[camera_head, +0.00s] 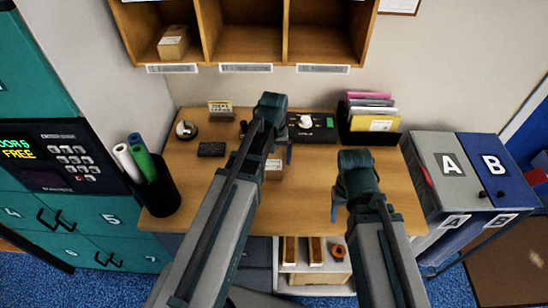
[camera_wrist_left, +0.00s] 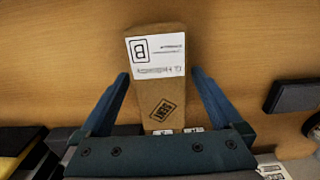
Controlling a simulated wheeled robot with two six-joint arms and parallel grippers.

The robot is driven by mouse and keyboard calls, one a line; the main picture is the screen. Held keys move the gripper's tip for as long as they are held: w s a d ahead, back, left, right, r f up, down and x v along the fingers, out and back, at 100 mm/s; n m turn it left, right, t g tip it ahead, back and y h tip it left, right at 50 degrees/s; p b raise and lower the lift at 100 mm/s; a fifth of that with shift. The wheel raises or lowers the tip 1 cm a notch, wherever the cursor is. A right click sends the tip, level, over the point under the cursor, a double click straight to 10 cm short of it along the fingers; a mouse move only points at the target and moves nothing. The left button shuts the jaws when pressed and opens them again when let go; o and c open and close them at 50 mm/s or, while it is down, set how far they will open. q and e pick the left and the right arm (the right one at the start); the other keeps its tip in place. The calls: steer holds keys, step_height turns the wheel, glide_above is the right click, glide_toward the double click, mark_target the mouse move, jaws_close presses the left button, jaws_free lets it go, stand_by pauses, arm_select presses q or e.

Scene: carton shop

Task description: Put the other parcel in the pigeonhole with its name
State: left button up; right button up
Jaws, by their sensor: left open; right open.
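A small brown cardboard parcel (camera_wrist_left: 154,100) with a white label lies on the wooden desk. In the head view my left arm hides most of it, and its labelled end (camera_head: 273,168) shows. My left gripper (camera_head: 266,143) is open above it. In the left wrist view the parcel is between the two spread fingers (camera_wrist_left: 162,95), with a gap on each side. Another parcel (camera_head: 173,43) is in the left pigeonhole of the wall shelf (camera_head: 283,30). The middle and right pigeonholes look empty. The name strips below are too small to read. My right gripper (camera_head: 360,208) is open and empty over the desk's right part.
At the desk's back are a tape roll (camera_head: 186,129), a small sign (camera_head: 221,109), a device with a knob (camera_head: 310,124) and a file holder (camera_head: 371,120). A dark pad (camera_head: 211,149) and a black bin with rolls (camera_head: 158,190) are at left. The desk's front is mostly clear.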

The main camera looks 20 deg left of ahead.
step_height(320, 180, up, 12)
steer(key=p, duration=1.1)
steer(key=shift+p, duration=0.4)
